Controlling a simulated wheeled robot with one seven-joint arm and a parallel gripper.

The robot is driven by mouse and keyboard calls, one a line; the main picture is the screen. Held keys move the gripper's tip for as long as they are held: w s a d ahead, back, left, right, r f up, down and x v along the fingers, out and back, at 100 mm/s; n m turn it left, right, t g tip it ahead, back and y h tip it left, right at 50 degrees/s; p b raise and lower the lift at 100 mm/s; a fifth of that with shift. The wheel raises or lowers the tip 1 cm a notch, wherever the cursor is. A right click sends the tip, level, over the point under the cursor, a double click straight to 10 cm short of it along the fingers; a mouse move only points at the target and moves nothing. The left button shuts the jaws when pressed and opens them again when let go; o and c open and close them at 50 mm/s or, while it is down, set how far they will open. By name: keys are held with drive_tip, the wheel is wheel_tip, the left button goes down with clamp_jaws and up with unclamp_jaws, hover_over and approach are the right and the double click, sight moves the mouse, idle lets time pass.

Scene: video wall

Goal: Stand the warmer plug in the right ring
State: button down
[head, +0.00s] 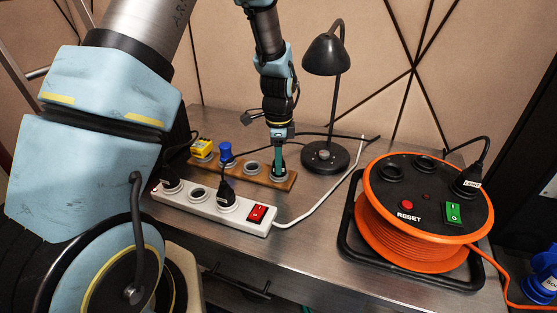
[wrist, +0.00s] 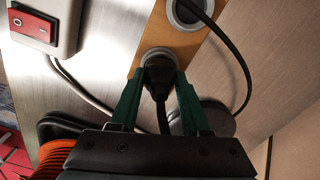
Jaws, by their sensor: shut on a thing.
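My gripper (head: 278,166) points down at the right end of a wooden board (head: 214,174) with a row of rings. In the wrist view my gripper (wrist: 158,90) has its green fingers shut on a black plug (wrist: 158,73), whose cord runs back between them. The plug is upright over the right ring (wrist: 152,54), which also shows in the head view (head: 278,178). The plug covers most of this ring; I cannot tell how deep it sits. No label is readable on the plug. The ring to its left (head: 251,168) is empty.
A blue plug (head: 226,150) and a yellow plug (head: 202,147) stand on the board's left part. A white power strip (head: 238,214) with black plugs lies in front. A black lamp (head: 325,158) stands behind right, and an orange cable reel (head: 415,235) stands at right.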

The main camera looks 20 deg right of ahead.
unclamp_jaws()
idle(0.6)
drive_tip(key=shift+r+p, duration=2.4)
drive_tip(key=shift+r, duration=0.6)
